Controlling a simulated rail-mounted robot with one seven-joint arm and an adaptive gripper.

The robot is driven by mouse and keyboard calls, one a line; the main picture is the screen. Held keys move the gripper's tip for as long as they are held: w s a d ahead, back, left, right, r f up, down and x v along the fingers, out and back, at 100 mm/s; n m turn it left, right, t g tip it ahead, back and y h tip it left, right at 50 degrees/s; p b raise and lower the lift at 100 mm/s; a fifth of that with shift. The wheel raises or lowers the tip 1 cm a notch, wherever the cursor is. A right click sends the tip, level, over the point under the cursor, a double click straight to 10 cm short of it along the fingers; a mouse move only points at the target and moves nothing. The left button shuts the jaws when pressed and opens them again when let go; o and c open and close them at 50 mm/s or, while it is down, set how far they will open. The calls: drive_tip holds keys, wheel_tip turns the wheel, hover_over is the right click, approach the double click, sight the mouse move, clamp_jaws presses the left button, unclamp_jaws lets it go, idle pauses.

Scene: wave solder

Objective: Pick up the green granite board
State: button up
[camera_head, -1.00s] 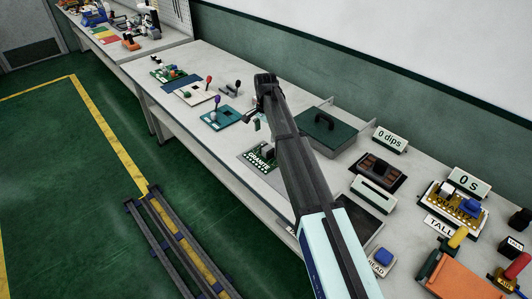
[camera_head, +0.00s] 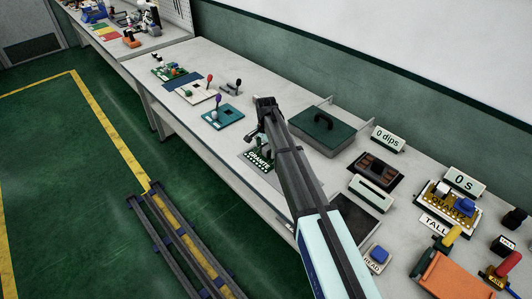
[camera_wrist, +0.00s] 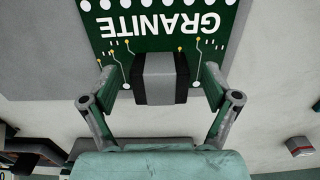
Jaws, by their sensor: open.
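The green granite board (camera_head: 255,162) lies on the bench, partly hidden by my arm in the head view. In the wrist view the board (camera_wrist: 110,48) shows upside-down white GRANITE lettering, white dots and gold traces. A black and grey block (camera_wrist: 160,78) rises from it. My gripper (camera_wrist: 160,84) is open, with one finger on each side of the block and a visible gap to each side. My gripper (camera_head: 264,141) is low over the board in the head view. Whether the fingertips touch the board cannot be told.
A teal board (camera_head: 222,116) with a purple-topped lever stands left of the granite board. A dark green lidded box (camera_head: 318,135) is close to my arm on the right. A dark tray (camera_head: 378,170) and a gold TALL board (camera_head: 450,202) stand farther right.

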sight(266, 149)
drive_tip(key=c, duration=1.5)
drive_tip(key=shift+r, duration=0.1)
wheel_tip(266, 149, up, 20)
drive_tip(key=b, duration=0.5)
